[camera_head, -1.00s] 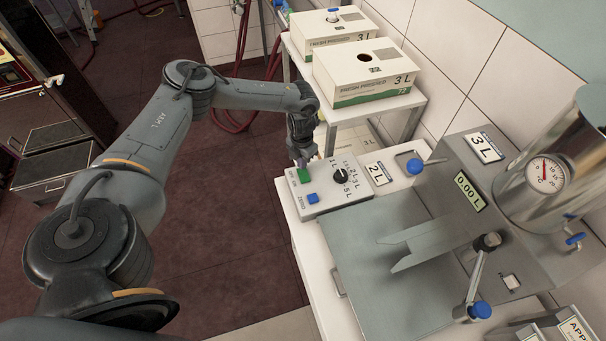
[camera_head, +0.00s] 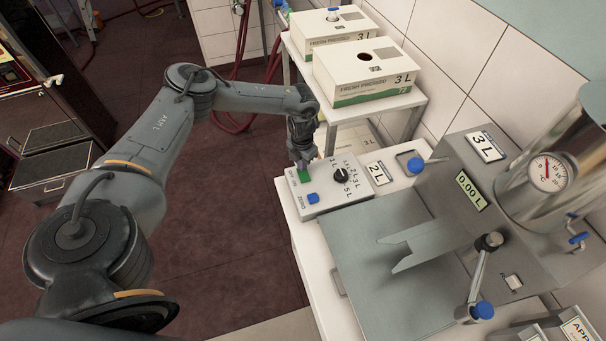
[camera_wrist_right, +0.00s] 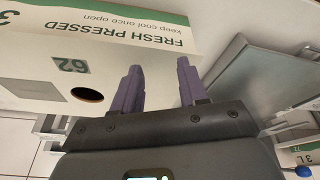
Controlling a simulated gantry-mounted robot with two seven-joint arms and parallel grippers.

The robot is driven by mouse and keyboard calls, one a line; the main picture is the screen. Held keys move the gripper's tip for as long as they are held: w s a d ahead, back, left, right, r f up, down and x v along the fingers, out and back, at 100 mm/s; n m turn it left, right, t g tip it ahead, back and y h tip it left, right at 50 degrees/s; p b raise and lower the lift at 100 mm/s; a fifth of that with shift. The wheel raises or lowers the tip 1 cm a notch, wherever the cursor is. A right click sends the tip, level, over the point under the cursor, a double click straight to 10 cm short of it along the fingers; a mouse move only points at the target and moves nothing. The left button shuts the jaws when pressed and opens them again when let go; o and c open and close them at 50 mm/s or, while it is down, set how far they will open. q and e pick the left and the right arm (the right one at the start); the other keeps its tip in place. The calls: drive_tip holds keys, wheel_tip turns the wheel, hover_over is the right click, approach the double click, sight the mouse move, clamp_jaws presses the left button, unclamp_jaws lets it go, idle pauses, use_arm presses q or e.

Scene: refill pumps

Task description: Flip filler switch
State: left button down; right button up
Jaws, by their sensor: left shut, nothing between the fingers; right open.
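A grey control box (camera_head: 335,185) stands on the white bench. It carries a green rocker switch (camera_head: 306,178), a black dial (camera_head: 341,174) with litre marks and a blue button (camera_head: 313,198). My left gripper (camera_head: 302,164) is shut and empty, pointing down at the green switch. Its fingertips are at the switch's far edge and hide part of it; I cannot tell if they touch. The filler machine (camera_head: 480,195) at the right shows 0.00 L and has a small pale switch (camera_head: 513,282) on its front. My right gripper (camera_wrist_right: 157,70) is open and empty in the right wrist view.
Two juice boxes (camera_head: 368,71) stand on the white side table behind the control box. A metal tray (camera_head: 370,255), a lever with a blue end (camera_head: 481,310) and a steel tank (camera_head: 555,165) lie to the right. A juice box (camera_wrist_right: 95,55) fills much of the right wrist view.

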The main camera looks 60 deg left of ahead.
use_arm(q)
drive_tip(key=shift+f+b, duration=0.35)
drive_tip(key=shift+f, duration=0.25)
use_arm(e)
drive_tip(key=shift+a+f, duration=0.15)
drive_tip(key=shift+f, duration=0.2)
use_arm(q)
drive_tip(key=shift+r, duration=0.15)
use_arm(e)
drive_tip(key=shift+r, duration=0.15)
use_arm(q)
wheel_tip(320, 180, up, 4)
drive_tip(key=p, duration=0.4)
drive_tip(key=shift+f, duration=0.2)
use_arm(e)
wheel_tip(320, 180, up, 4)
drive_tip(key=shift+f, duration=0.15)
use_arm(q)
drive_tip(key=shift+r+p, duration=1.6)
use_arm(e)
drive_tip(key=shift+r, duration=1.6)
